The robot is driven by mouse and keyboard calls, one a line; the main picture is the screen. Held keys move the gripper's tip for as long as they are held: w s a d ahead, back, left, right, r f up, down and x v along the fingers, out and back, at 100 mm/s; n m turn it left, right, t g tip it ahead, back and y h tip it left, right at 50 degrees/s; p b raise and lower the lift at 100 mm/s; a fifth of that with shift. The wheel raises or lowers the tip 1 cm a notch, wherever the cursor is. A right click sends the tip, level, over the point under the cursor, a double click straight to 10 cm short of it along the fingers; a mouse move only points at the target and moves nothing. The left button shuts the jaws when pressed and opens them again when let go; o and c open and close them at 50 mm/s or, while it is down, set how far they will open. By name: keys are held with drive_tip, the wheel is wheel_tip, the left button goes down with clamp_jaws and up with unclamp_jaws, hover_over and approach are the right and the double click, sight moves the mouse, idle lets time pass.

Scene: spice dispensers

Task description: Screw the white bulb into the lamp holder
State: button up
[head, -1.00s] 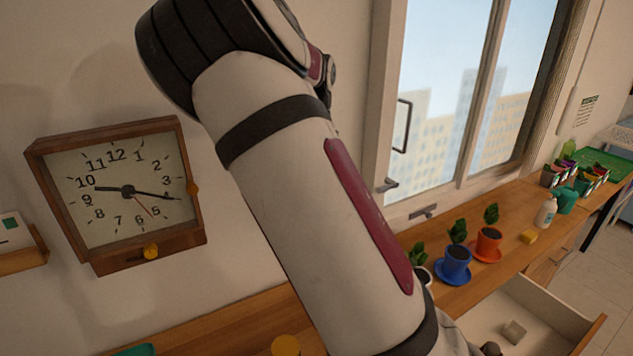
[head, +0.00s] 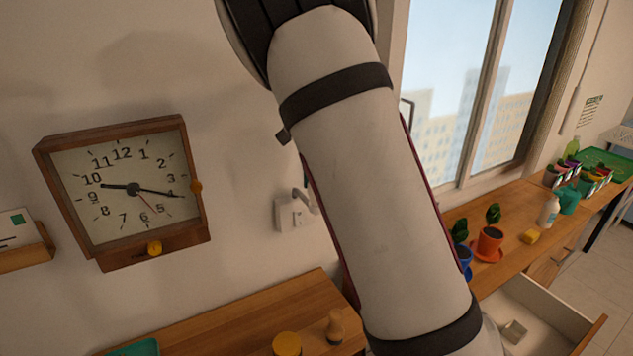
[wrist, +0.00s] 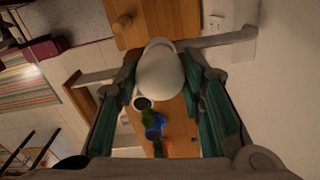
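The white bulb (wrist: 160,70) shows in the wrist view as a smooth rounded dome between the tips of my gripper (wrist: 160,77). The dark green finger pads stand on both sides, and the fingertips appear closed on the bulb. The bulb's base is hidden behind its dome. The lamp holder (head: 290,210) is a pale wall plate with a short arm, partly hidden by my arm in the head view. In the wrist view its arm (wrist: 226,39) runs from the wall toward the bulb. The socket is hidden, so I cannot tell whether bulb and holder touch.
A wooden wall clock (head: 125,190) hangs at left. A wooden worktop (head: 240,315) lies below, with a small wooden object (head: 335,326) on it. An open drawer (head: 530,310), an orange pot (head: 489,241) and a window (head: 480,100) are at right.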

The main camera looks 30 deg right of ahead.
clamp_jaws()
drive_tip(key=shift+w, duration=0.1)
drive_tip(key=shift+m, duration=1.3)
drive_tip(key=o, duration=1)
unclamp_jaws()
wheel_tip(320, 180, up, 12)
drive_tip(key=shift+r, duration=0.1)
